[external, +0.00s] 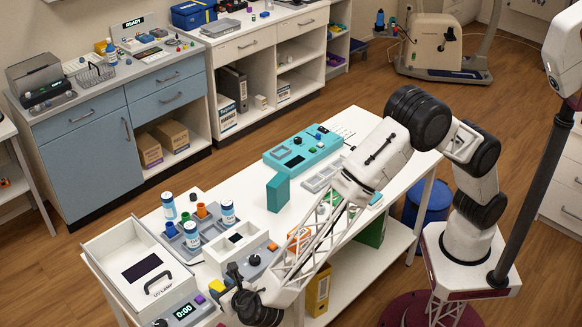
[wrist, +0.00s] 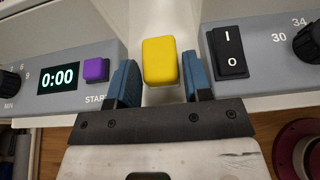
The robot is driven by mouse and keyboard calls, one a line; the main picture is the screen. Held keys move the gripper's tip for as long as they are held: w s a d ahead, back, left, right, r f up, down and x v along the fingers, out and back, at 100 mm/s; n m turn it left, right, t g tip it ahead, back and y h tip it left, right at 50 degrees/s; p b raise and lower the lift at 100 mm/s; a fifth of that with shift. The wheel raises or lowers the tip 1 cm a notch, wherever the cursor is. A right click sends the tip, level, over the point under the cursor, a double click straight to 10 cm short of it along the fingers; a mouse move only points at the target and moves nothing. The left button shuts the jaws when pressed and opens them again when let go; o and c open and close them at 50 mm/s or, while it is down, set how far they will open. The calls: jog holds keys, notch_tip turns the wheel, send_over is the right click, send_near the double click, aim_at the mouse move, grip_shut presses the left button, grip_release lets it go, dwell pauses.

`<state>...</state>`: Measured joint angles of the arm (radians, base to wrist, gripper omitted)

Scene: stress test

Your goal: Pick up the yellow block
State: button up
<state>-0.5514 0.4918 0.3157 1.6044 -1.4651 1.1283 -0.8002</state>
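The yellow block (wrist: 160,61) is a small rounded block on a white surface. In the wrist view it sits between the two blue fingers of my gripper (wrist: 159,68), with narrow gaps at both sides. The fingers stand apart, and no firm contact with the block shows. In the external view the yellow block (external: 217,285) is near the front edge of the white table, just left of my dark wrist. My fingers are mostly hidden there.
A grey timer box with a purple button (wrist: 95,69) lies left of the block, and a grey box with a black rocker switch (wrist: 230,52) lies right, both close to my fingers. A UV lamp tray (external: 110,240) and a grey rack with bottles (external: 205,242) stand further back.

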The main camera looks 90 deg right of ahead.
jog(key=c, duration=0.5)
jog(key=shift+r, duration=0.15)
notch_tip(320, 180, up, 10)
dwell(0.5)
dwell(0.4)
